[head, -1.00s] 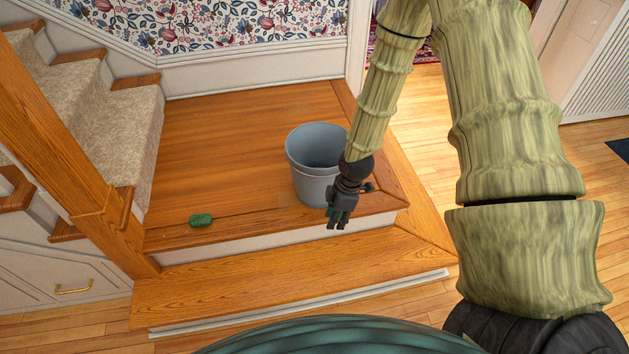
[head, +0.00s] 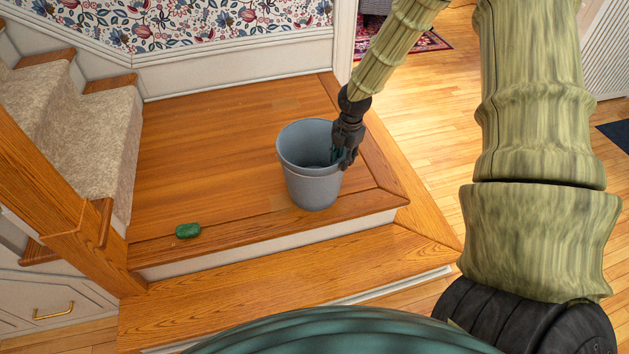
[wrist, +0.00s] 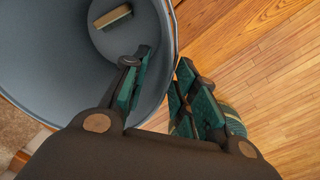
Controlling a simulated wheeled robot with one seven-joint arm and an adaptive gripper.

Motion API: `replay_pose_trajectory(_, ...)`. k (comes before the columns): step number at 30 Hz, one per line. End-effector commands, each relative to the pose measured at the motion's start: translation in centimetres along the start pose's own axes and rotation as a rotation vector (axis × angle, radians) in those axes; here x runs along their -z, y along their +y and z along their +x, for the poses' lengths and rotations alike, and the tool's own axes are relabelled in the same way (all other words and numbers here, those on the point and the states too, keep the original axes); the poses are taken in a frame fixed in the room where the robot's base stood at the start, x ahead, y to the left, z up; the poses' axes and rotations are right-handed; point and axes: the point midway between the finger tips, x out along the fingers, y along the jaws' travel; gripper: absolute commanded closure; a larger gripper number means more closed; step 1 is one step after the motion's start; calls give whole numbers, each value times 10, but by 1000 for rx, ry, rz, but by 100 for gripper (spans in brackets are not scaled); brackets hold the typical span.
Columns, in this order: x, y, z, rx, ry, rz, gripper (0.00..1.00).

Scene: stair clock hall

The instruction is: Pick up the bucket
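The grey bucket (head: 312,185) stands upright on the wooden landing, near its front right corner. My gripper (head: 343,160) points down at the bucket's right rim. In the wrist view the bucket's inner wall (wrist: 45,75) fills the left side. My gripper (wrist: 160,90) is open there, one finger inside the bucket and the other outside, with the rim between them. A gap shows between the fingers; contact with the wall cannot be told. A small tan and green block (wrist: 113,17) lies on the bucket's floor.
A green object (head: 188,230) lies on the landing's front edge, left of the bucket. Carpeted stairs (head: 75,130) and a wooden post (head: 95,235) are at the left. A lower step (head: 270,285) runs in front. The landing behind the bucket is clear.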

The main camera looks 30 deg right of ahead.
Motion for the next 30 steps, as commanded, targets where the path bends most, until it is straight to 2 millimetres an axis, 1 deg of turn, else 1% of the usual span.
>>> replay_pose_trajectory(1, 0, -1, 6, 2, 0, 0, 72)
replay_pose_trajectory(11, 1, -2, 20, 1, 0, 3, 72)
replay_pose_trajectory(14, 3, -2, 30, 2, 0, 4, 72)
replay_pose_trajectory(18, 8, -1, 48, 2, 0, 5, 72)
replay_pose_trajectory(21, 8, -1, 58, 1, 0, 6, 72)
replay_pose_trajectory(24, 8, 0, 63, 0, 0, 6, 72)
replay_pose_trajectory(30, 8, 0, 64, 0, 0, 6, 72)
